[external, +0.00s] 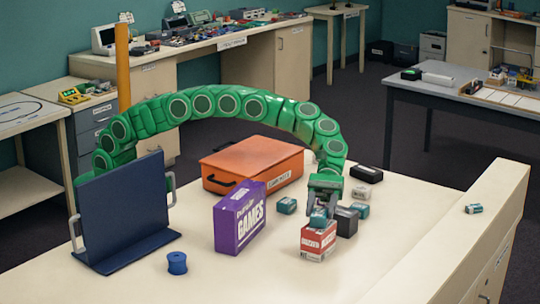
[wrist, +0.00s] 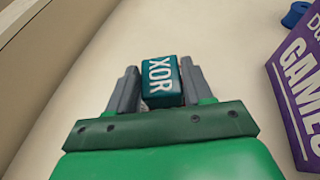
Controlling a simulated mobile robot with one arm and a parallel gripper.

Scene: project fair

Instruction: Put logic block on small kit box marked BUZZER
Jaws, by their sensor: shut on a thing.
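A teal logic block marked XOR (wrist: 161,80) is between the two grey fingers of my gripper (wrist: 160,88) in the wrist view. In the external view my gripper (external: 322,207) points down, shut on this block (external: 318,218). The block shows at the top of a small red and white kit box (external: 318,241) on the table. I cannot tell whether the block touches the box top or hangs just above it. The lettering on the box is too small to read surely.
A purple GAMES box (external: 240,217) stands left of the red box. A dark block (external: 347,221) and teal block (external: 361,210) are close at its right. An orange case (external: 252,164) lies behind; a blue spool (external: 177,263) is front left. The front right tabletop is clear.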

